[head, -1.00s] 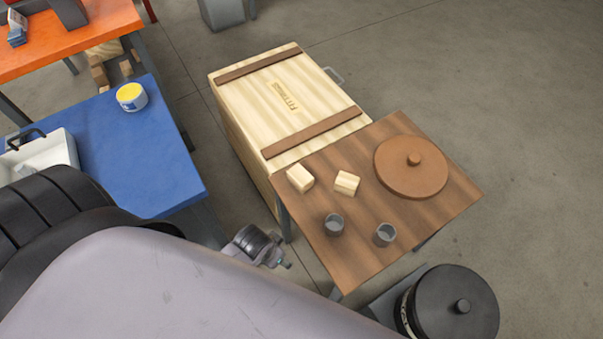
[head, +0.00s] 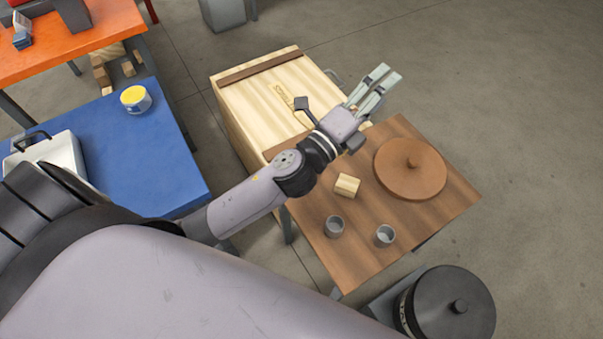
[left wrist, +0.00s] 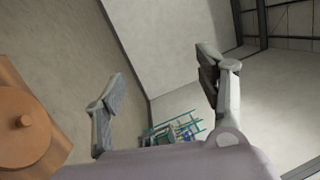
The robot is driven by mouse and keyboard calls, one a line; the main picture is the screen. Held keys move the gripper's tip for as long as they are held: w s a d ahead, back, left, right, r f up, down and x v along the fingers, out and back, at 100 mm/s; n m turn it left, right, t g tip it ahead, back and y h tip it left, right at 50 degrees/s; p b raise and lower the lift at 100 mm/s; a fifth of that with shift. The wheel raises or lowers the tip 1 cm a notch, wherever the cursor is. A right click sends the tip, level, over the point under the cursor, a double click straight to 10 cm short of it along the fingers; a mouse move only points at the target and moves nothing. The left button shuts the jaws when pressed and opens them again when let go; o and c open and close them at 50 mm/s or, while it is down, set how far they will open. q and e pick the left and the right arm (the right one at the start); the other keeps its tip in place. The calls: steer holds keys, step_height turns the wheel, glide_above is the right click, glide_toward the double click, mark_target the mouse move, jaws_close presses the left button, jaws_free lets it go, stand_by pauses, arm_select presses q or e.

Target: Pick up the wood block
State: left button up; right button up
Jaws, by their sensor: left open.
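One wood block (head: 346,185), pale and box-shaped, lies on the small brown table, just right of my left arm in the head view. A second pale block seen there earlier is hidden behind my left arm. My left gripper (head: 384,76) is beyond the blocks, above the back edge of the table and the crate's right side, pointing away. In the left wrist view, its two fingers (left wrist: 160,76) are spread with nothing between them, and no block shows. My right gripper is in neither view.
The brown table (head: 375,215) also holds a round brown lid (head: 411,168) and two grey cups (head: 334,226) (head: 385,236). A wooden crate (head: 240,112) stands against the table. A blue bench (head: 150,165) is left; a black-lidded drum (head: 455,305) is at lower right.

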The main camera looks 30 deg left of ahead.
arm_select(q)
steer(key=s+d+m+g+h, duration=0.1)
steer(key=d+m+g+h, duration=0.4)
steer(key=d+m+h, duration=0.65)
step_height(320, 180, down, 6)
steer(key=s+m+g+y, duration=0.25)
steer(key=m+g, duration=0.55)
steer(key=m, duration=0.5)
steer(key=a+f+m+g+y, duration=0.5)
steer(key=a+f+m+y, duration=0.3)
steer(key=f, duration=0.6)
steer(key=w+a+f+m+g+y, duration=0.15)
steer(key=a+y, duration=0.25)
steer(key=a, duration=0.5)
steer(key=a+f+m+y, duration=0.15)
steer(key=a+y, duration=0.25)
steer(key=a, duration=0.6)
steer(key=shift+n, duration=0.35)
step_height(320, 180, down, 12)
steer(key=b, duration=0.7)
steer(key=shift+d+r, duration=0.1)
steer(key=shift+r, duration=0.05)
steer(key=shift+s+f+b, duration=0.15)
steer(key=shift+f+b, duration=1.55)
steer(key=shift+f, duration=1.25)
steer(key=shift+r, duration=0.1)
